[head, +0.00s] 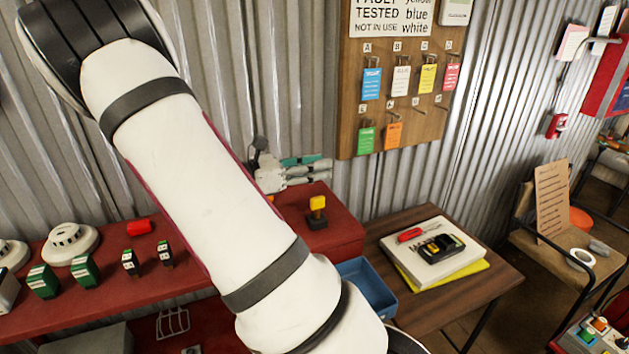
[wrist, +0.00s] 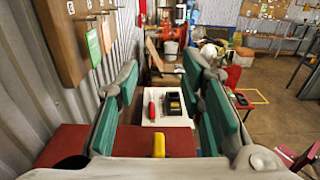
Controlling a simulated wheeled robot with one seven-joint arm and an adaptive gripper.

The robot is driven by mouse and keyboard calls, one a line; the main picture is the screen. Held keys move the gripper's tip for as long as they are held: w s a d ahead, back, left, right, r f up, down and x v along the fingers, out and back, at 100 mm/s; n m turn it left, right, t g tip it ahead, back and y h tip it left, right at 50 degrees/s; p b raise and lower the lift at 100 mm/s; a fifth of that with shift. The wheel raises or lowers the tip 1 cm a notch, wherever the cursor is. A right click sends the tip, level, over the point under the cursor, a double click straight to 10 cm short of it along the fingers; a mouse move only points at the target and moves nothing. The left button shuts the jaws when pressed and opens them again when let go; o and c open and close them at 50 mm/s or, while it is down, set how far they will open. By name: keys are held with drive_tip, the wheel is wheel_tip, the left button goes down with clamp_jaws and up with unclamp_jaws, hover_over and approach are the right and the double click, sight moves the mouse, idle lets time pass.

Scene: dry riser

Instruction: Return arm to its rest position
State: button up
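My white arm crosses the head view from the upper left to the bottom centre. My gripper (head: 318,171) shows beyond it, above the right end of the red bench and in front of the corrugated wall. In the wrist view, the teal-padded fingers of my gripper (wrist: 162,85) stand wide apart with nothing held between them. A small yellow-topped black device (head: 318,212) stands on the bench below the gripper. Its yellow top (wrist: 159,145) also shows low in the wrist view. The gripper is apart from it. My arm hides part of the bench.
A wooden tag board (head: 350,130) hangs on the wall close to my gripper. A brown table (head: 480,285) carries a white box (head: 405,262) with a red tool and a black meter. A blue tray (head: 368,285) is beside it. Smoke detectors (head: 70,242) and small modules line the bench's left.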

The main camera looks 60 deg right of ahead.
drive_tip(key=shift+r, duration=0.45)
idle(0.3)
drive_tip(key=s+a+r+m+t+y, duration=0.1)
drive_tip(key=s+a+m+t+y, duration=0.2)
drive_tip(key=a, duration=0.8)
drive_tip(key=s+a+r+m+t+y, duration=0.2)
drive_tip(key=a+m+t+y, duration=0.3)
drive_tip(key=a, duration=0.6)
drive_tip(key=s+a+r+m+t+y, duration=0.1)
drive_tip(key=s+a+m+t+y, duration=0.2)
drive_tip(key=a+t+y, duration=0.3)
drive_tip(key=s+a+y, duration=0.1)
drive_tip(key=a, duration=0.4)
drive_tip(key=shift+a+r+m, duration=0.15)
drive_tip(key=shift+r+m, duration=0.25)
drive_tip(key=shift+s, duration=0.15)
